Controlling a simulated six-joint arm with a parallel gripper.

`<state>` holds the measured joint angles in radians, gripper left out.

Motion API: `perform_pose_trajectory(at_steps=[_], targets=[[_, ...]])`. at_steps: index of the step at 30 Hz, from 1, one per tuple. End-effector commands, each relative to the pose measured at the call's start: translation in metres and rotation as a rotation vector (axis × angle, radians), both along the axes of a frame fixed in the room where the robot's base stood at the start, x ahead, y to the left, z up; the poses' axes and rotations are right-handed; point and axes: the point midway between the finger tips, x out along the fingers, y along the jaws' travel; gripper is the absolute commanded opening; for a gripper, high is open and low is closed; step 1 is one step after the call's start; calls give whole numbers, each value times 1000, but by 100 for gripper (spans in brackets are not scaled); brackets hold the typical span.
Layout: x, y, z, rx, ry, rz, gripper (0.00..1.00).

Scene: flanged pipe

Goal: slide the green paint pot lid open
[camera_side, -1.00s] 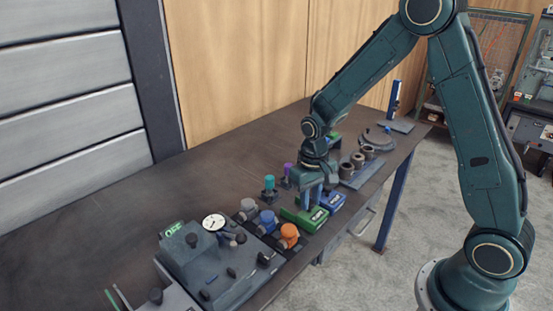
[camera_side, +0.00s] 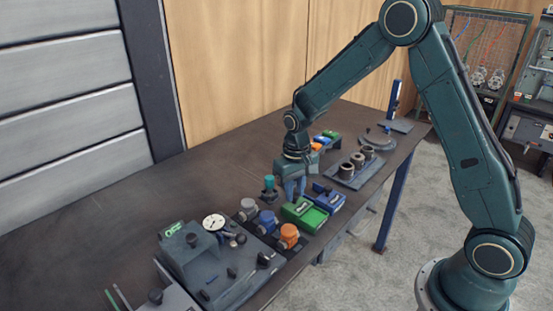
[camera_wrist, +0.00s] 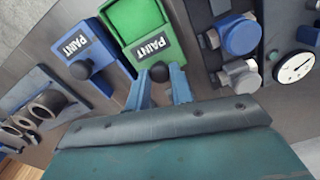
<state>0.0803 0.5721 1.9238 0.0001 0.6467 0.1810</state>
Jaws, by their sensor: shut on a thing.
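The green paint pot (camera_side: 318,217) sits on the bench between the orange-capped valve and a blue paint pot. Its green lid (camera_side: 299,207), labelled PAINT, is shifted toward the back of the bench, and part of the pot's hollow inside shows. In the wrist view the lid (camera_wrist: 152,45) covers the near part of the pot (camera_wrist: 135,12), whose far part is open. My gripper (camera_side: 294,196) is over the lid's back end.
Grey, blue and orange valves (camera_side: 288,236) stand on the left. A teal-topped part (camera_side: 269,184) is close behind. The bench's back left is clear.

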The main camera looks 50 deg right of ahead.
Motion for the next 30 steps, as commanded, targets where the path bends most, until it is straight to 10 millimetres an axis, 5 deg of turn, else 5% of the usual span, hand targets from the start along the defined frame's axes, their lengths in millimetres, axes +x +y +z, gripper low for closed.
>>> perform_pose_trajectory(at_steps=[4, 19, 30], targets=[[0, 0, 0, -1, -3, 0, 45], [1, 0, 8, 0, -3, 0, 45], [1, 0, 56, -1, -7, 0, 45]])
